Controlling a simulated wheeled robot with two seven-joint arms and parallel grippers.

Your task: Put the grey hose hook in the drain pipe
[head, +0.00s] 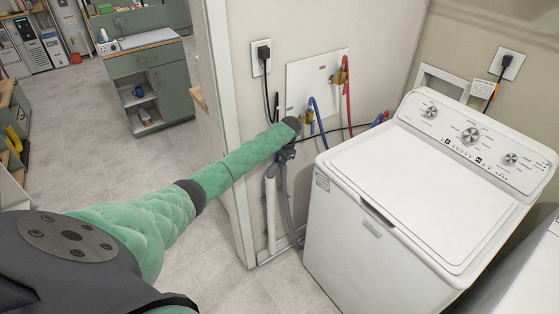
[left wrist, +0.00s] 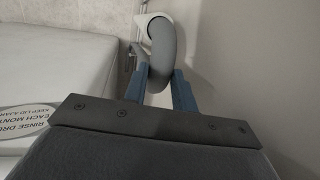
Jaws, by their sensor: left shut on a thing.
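The grey hose hook (left wrist: 162,52) is a curved tube held between the blue fingers of my left gripper (left wrist: 160,88). In the head view my left gripper (head: 286,154) is small and dark, above the white drain pipe (head: 270,212) by the wall. The grey hose (head: 287,200) hangs down from it beside the pipe. In the left wrist view the far part of the hook meets or overlaps a white rounded piece (left wrist: 153,18), perhaps the pipe's top. I cannot tell whether the hook's end is inside the pipe. My right gripper is not in view.
The white washing machine (head: 420,180) stands close to the right of the pipe. Blue (head: 317,120) and red (head: 347,98) hoses and a black cord (head: 340,130) hang near the wall box. A wall edge and door frame are left of the pipe. Open floor lies further left.

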